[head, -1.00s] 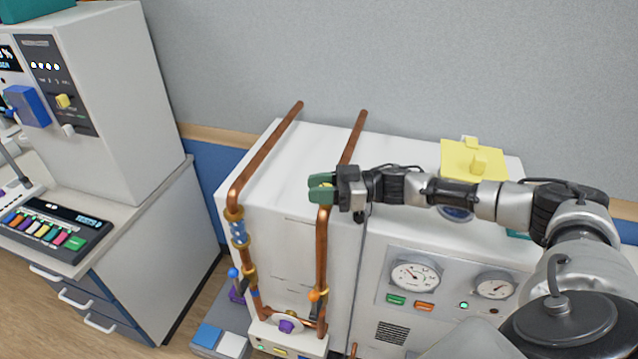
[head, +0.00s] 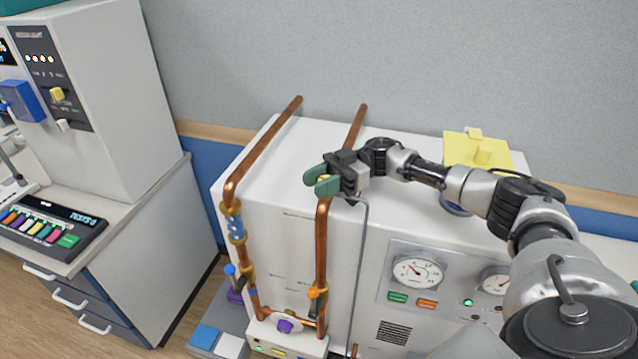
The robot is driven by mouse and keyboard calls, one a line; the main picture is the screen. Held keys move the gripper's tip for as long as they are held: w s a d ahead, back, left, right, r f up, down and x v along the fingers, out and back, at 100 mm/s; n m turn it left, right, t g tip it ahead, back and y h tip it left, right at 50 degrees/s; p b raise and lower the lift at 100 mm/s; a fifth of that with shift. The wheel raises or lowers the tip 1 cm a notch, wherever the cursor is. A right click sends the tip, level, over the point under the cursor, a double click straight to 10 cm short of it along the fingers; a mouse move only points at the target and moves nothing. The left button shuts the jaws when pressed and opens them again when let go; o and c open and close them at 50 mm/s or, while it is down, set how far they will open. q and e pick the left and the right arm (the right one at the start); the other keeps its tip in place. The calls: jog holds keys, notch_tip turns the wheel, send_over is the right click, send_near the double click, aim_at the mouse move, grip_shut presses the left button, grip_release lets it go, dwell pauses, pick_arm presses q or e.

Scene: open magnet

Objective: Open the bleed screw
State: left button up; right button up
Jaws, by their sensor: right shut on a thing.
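My right gripper (head: 322,180), with green fingertips, is at the top bend of the right copper pipe (head: 321,245). It is shut on a small brass-yellow piece between the fingertips, which I take to be the bleed screw (head: 324,178); the fingers hide most of it. The gripper is tilted, one fingertip higher and farther left than the other. My left gripper is not in view.
The pipes run along a white cabinet (head: 275,185) with gauges (head: 417,271) on its front. The left copper pipe (head: 262,155) has blue-handled and brass fittings. A control console (head: 45,230) stands at the left.

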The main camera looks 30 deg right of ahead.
jog(key=shift+r, duration=0.1)
jog(key=o, duration=0.9)
jog(key=shift+a, duration=0.1)
jog(key=shift+r, duration=0.4)
notch_tip(320, 180, up, 3)
jog(key=shift+r+b, duration=0.1)
jog(key=shift+b, duration=0.85)
jog(key=shift+s+d+r+b, duration=0.5)
jog(key=shift+s+d+r, duration=0.55)
jog(key=shift+s, duration=0.65)
jog(key=shift+s+d+r+b, duration=0.55)
jog(key=shift+s+d+r, duration=0.3)
jog(key=shift+s+r, duration=0.65)
jog(key=shift+s+d+r+b, duration=0.5)
jog(key=shift+s+d+r, duration=0.45)
jog(key=shift+s, duration=0.95)
jog(key=shift+f, duration=0.1)
